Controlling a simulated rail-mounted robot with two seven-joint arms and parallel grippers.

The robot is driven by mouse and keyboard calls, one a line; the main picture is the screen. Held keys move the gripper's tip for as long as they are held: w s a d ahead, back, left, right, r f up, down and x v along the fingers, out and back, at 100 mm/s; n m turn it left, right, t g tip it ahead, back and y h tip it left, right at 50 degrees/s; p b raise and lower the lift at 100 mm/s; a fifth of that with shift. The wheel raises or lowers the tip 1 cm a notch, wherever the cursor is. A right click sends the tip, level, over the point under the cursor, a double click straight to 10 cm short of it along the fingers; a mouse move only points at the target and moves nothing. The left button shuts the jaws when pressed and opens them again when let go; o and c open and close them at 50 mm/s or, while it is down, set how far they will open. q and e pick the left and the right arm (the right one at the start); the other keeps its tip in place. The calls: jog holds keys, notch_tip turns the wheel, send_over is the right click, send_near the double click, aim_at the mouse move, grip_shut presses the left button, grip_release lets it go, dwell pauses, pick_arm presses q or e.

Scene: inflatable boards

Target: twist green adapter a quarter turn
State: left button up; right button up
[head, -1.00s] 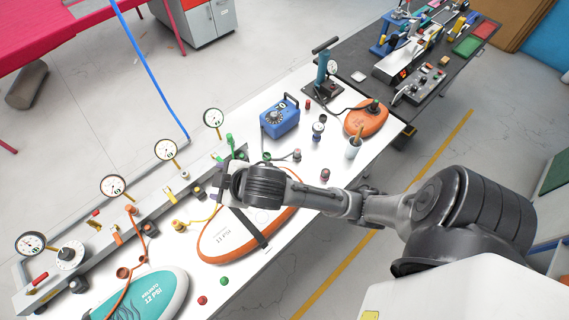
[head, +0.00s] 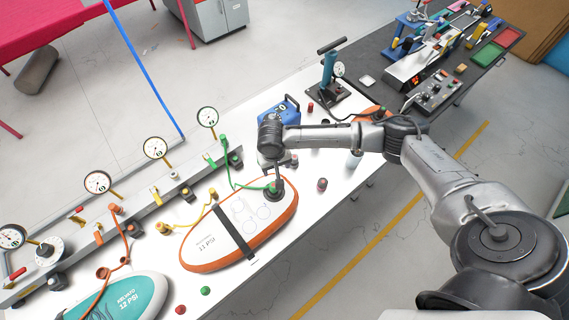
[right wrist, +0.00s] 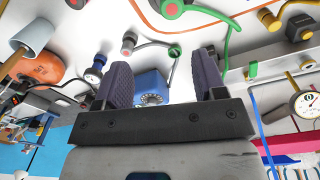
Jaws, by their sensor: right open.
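The green adapter (head: 274,187) sits on the dark valve at the far right end of the orange-rimmed white board (head: 225,236), with a green hose running to it from the rail. The adapter also shows at the top edge of the right wrist view (right wrist: 172,8), outside the jaws. My right gripper (right wrist: 163,60) is open and empty, its two dark fingers apart with a blue box behind the gap. In the head view my right wrist is above and beyond the adapter; the fingertips are hard to make out there. My left gripper is not in view.
The blue box (head: 279,108) stands behind my wrist, partly hidden. A rail with gauges (head: 97,183) and coloured fittings runs along the left. A teal board (head: 135,300) lies at the front. A hand pump (head: 328,75) and a smaller orange board stand farther back.

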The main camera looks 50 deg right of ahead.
jog(key=f+m, duration=0.2)
jog(key=f, duration=0.2)
jog(key=a+f+m, duration=0.1)
jog(key=f+m, duration=0.1)
jog(key=f, duration=0.3)
jog(key=f+m, duration=0.2)
jog(key=f, duration=0.2)
jog(key=shift+a+f+y, duration=0.25)
jog(key=shift+f+y, duration=0.05)
jog(key=shift+f, duration=0.1)
jog(key=shift+c, duration=0.2)
jog(key=c, duration=0.9)
